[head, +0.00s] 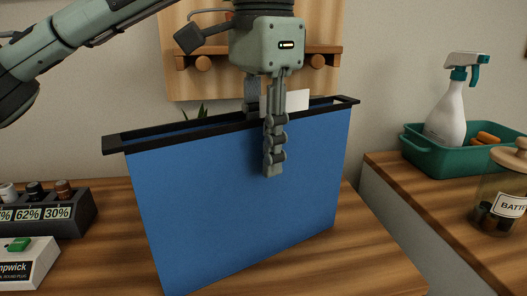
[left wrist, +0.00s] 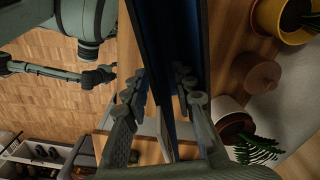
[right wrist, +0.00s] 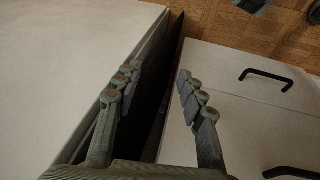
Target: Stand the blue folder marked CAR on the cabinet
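The blue folder (head: 220,200) is upright, with a black rim along its open top, on or just above a wooden top (head: 375,265); contact underneath is unclear. A white tab (head: 298,100) sticks up at the rim; no CAR marking is readable. My left gripper (head: 273,165) comes from above, one finger in front of the blue face, the other mostly hidden behind. In the left wrist view its fingers (left wrist: 160,90) close on both sides of the folder (left wrist: 172,30). My right gripper (right wrist: 155,85) is open and empty beside pale cabinet panels, outside the head view.
At left are a dark box with percentage labels (head: 50,213) and a white box with a green button (head: 25,262). At right, across a gap, a second wooden top holds a green tray (head: 435,160) with a spray bottle (head: 447,115), and a jar (head: 500,200). A peg rack (head: 190,55) hangs behind.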

